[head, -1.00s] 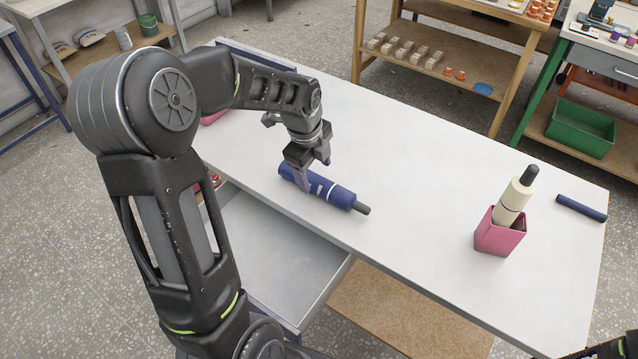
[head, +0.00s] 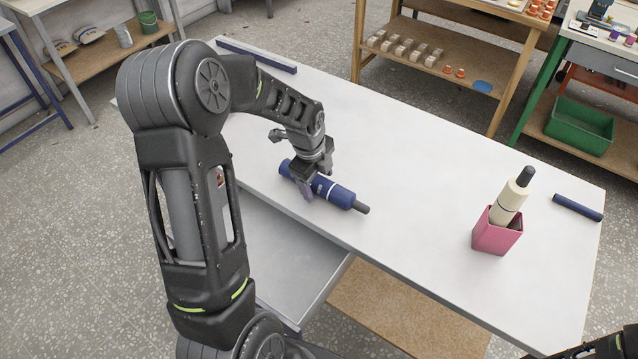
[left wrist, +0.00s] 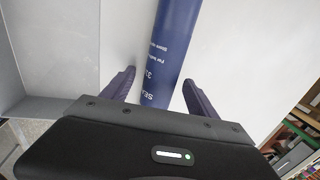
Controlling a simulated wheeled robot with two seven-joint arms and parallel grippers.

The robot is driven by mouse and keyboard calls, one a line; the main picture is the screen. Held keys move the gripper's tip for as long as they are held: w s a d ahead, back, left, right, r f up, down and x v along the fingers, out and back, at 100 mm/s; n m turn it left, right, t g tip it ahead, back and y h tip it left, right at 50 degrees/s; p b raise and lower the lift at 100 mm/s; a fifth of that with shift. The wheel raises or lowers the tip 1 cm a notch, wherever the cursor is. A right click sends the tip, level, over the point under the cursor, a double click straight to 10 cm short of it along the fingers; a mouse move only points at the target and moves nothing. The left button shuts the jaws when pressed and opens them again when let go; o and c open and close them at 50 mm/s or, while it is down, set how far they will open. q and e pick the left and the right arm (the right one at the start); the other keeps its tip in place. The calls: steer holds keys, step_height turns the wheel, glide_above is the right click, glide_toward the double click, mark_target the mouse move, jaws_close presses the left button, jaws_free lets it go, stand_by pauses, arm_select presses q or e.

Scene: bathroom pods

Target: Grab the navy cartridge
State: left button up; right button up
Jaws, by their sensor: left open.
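In the left wrist view the cartridge (left wrist: 170,55) with white lettering runs between the two open fingers (left wrist: 158,95), with gaps on both sides, nearer the right finger. My right gripper cannot be made out; only a bit of dark arm shows at the lower right corner of the head view.
A pink holder (head: 497,238) with a cream cartridge (head: 510,200) upright in it stands at the right of the table. A small navy bar (head: 578,207) lies at the far right, and a long navy strip (head: 257,56) lies at the back left. An open drawer (head: 290,255) sticks out in front.

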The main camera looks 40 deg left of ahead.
stand_by(0.3)
arm_select(q)
jaws_close()
stand_by(0.6)
